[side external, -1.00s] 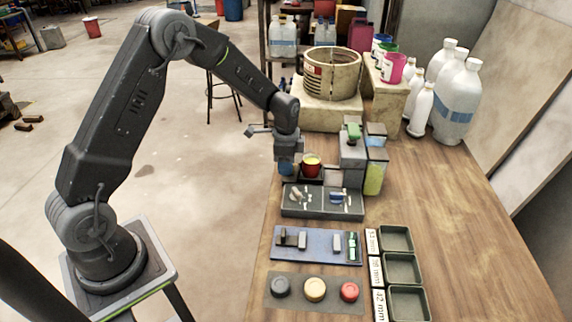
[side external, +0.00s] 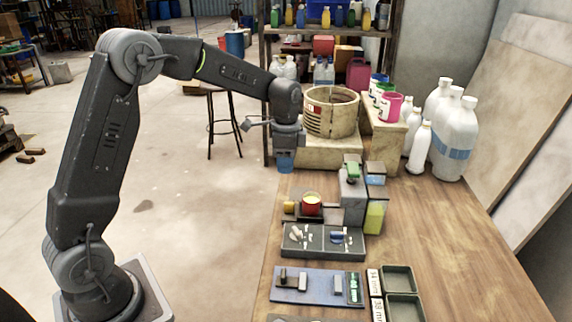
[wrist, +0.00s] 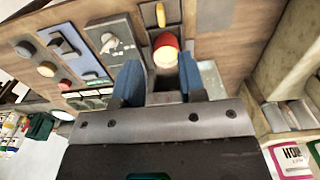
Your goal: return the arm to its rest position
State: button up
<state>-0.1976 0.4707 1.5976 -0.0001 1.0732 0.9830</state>
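My gripper (side external: 285,163) is raised above the bench's left edge in the side external view, its blue fingertips pointing down. In the wrist view, the two blue fingers of my gripper (wrist: 168,80) stand apart with nothing held between them. A red cup with pale yellow contents (side external: 311,206) stands on the bench below and to the right of my gripper. The red cup (wrist: 165,48) also shows beyond the gap between the fingers. My arm is bent, with its forearm reaching right toward the bench.
A grey tray of small parts (side external: 289,252) and a blue mat (side external: 318,293) lie nearer the front. A grey stirring unit with a green top (side external: 352,185) stands right of the cup. A large ribbed vat (side external: 331,112) and white bottles (side external: 458,140) stand behind.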

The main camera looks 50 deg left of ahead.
jog(key=s+d+r+n+t, duration=0.3)
jog(key=s+d+r+n, duration=0.25)
jog(key=s+r, duration=0.65)
jog(key=s+d+f+n+t, duration=0.2)
jog(key=s+d+n, duration=0.1)
jog(key=s, duration=1.1)
jog(key=shift+d+t, duration=0.3)
jog(key=shift+d, duration=0.1)
